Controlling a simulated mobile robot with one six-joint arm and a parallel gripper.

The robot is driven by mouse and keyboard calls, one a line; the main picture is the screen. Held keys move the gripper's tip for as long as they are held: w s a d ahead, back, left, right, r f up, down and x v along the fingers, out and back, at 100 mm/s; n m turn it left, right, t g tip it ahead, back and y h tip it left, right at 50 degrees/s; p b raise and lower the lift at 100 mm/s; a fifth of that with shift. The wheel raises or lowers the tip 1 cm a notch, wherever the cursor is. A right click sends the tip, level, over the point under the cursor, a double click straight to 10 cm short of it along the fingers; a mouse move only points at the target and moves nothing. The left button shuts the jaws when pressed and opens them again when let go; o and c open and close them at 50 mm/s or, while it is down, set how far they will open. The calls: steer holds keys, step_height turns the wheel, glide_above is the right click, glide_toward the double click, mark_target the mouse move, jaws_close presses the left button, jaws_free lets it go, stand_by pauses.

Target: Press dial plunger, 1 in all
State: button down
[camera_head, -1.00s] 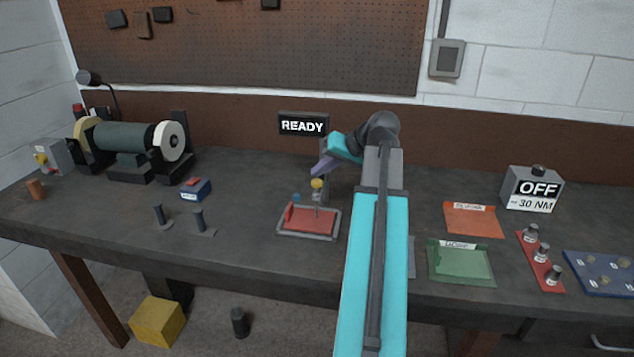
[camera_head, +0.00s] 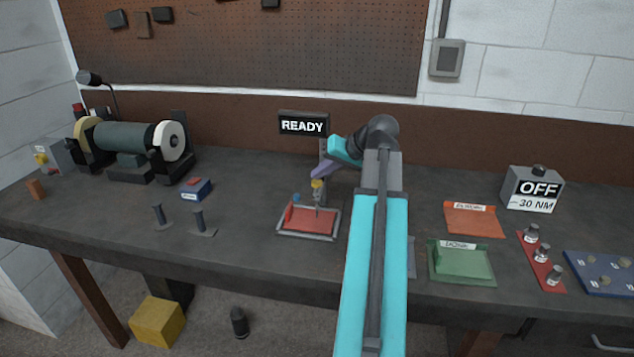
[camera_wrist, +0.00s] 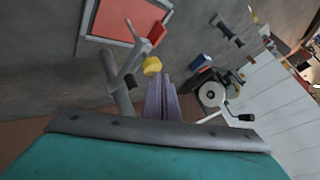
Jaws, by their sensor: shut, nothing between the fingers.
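The dial stand holds a yellow round cap (camera_head: 317,184), which looks like the plunger top, above a red plate in a grey tray (camera_head: 336,225). The cap also shows in the wrist view (camera_wrist: 152,65), beside a grey post (camera_wrist: 117,85). My gripper (camera_head: 315,175) is shut and empty, its purple fingers just above the cap in the head view. In the wrist view its fingertips (camera_wrist: 163,78) lie close beside the cap. I cannot tell whether they touch it. The dial face and the plunger stem are not clear.
A sign (camera_head: 303,124) behind the stand reads READY. A bench grinder (camera_head: 130,140), a blue box (camera_head: 196,189) and two short black posts stand to the left. Orange (camera_head: 474,219) and green (camera_head: 460,263) trays and an OFF box (camera_head: 532,188) are to the right.

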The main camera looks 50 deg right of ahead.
steer(key=shift+f+b, duration=0.45)
steer(key=shift+f, duration=0.7)
stand_by(1.8)
steer(key=shift+r, duration=0.1)
steer(key=shift+r+p, duration=1.15)
steer(key=shift+r, duration=0.45)
steer(key=shift+r+p, duration=1.55)
steer(key=shift+r, duration=0.95)
